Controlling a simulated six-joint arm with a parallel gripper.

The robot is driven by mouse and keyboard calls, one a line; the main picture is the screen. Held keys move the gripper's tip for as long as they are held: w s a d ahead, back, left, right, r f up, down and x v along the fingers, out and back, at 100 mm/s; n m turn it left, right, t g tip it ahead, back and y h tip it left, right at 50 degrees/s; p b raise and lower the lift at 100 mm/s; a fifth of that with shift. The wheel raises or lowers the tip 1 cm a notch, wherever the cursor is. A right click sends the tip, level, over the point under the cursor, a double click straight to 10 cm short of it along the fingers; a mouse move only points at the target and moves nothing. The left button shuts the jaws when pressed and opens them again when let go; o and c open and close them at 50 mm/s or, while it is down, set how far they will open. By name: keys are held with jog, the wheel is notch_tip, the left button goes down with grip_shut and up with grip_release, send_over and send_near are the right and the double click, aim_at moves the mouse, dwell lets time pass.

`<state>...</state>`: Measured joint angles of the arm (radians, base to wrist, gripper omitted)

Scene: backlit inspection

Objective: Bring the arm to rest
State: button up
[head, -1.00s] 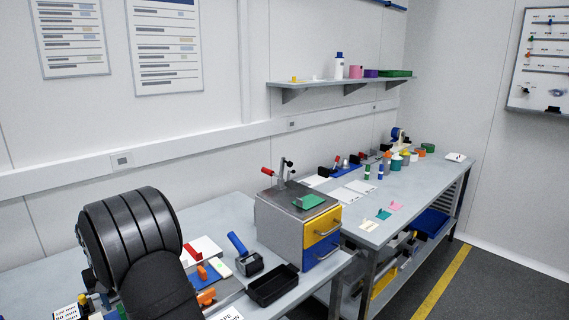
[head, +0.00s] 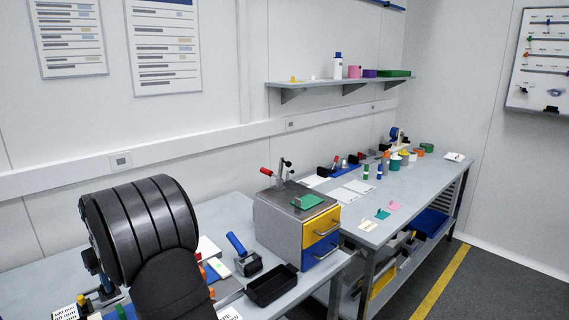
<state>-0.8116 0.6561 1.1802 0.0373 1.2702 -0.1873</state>
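My arm shows at the lower left in the head view as a thick black ribbed joint with a dark link below it. It stands over the left part of the near grey workbench (head: 228,211). My gripper is not visible in this view, so I cannot see whether it holds anything. The arm hides part of the bench and some small items behind it.
A grey drawer unit (head: 279,232) with yellow and blue drawers stands on the near bench. In front of it are a black tray (head: 272,286) and a blue-handled tool (head: 243,256). A second bench (head: 403,211) holds several small items. A shelf (head: 335,85) is above.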

jog(key=shift+w+d+r+n, duration=0.1)
jog(key=shift+d+r+n, duration=0.4)
jog(key=shift+n, duration=0.2)
dwell(0.6)
jog(key=o, duration=1)
jog(key=shift+a, duration=0.1)
jog(key=o, duration=0.4)
jog(key=s+a+n, duration=0.1)
jog(key=s+a+r+n, duration=0.1)
jog(key=s+n, duration=0.1)
jog(key=s+a+r+n, duration=0.1)
jog(key=s+n, duration=0.1)
jog(key=shift+s, duration=0.25)
jog(key=shift+o, duration=0.2)
jog(key=s+a+r+n, duration=0.3)
jog(key=s+n, duration=0.6)
notch_tip(320, 180, down, 10)
jog(key=shift+r+h, duration=0.25)
jog(key=shift+h, duration=0.05)
